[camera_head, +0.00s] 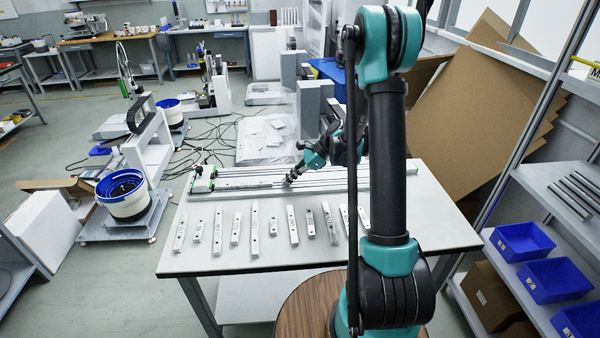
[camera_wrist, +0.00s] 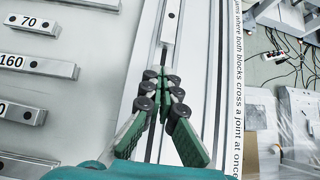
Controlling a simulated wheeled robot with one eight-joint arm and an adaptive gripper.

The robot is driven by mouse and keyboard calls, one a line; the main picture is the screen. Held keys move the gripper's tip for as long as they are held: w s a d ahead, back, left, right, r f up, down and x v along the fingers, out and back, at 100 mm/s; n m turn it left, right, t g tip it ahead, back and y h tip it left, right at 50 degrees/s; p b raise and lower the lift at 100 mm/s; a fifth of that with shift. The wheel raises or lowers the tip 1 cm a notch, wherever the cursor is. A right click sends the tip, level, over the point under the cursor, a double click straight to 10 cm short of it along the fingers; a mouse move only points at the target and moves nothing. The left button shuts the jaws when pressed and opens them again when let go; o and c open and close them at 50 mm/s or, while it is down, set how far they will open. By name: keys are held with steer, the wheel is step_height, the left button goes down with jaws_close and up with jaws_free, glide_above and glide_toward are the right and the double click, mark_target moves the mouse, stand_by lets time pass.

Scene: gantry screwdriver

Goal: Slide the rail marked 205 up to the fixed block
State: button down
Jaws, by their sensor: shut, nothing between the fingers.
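My gripper (camera_head: 289,181) is shut and empty, low over the long track fixture (camera_head: 390,168) on the table. In the wrist view its fingertips (camera_wrist: 163,82) are together in the channel, close to the end of a pale rail (camera_wrist: 172,22) with a dark hole. I cannot tell whether they touch it. No number shows on this rail, so I cannot confirm that it is the one marked 205. A block with green parts (camera_head: 202,183) sits at the left end of the track and looks like the fixed block; it is not identifiable in the wrist view.
Several loose rails, one of them a long rail (camera_head: 254,216), lie in a row along the front of the table (camera_head: 282,254). In the wrist view, rails marked 70 (camera_wrist: 42,25) and 160 (camera_wrist: 50,67) lie left of the track. Printed text runs along the track's right side.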

mark_target(270, 182)
steer(key=shift+s+a+r, duration=0.1)
steer(key=shift+a, duration=1.45)
steer(key=shift+a+r, duration=0.1)
steer(key=shift+a, duration=0.9)
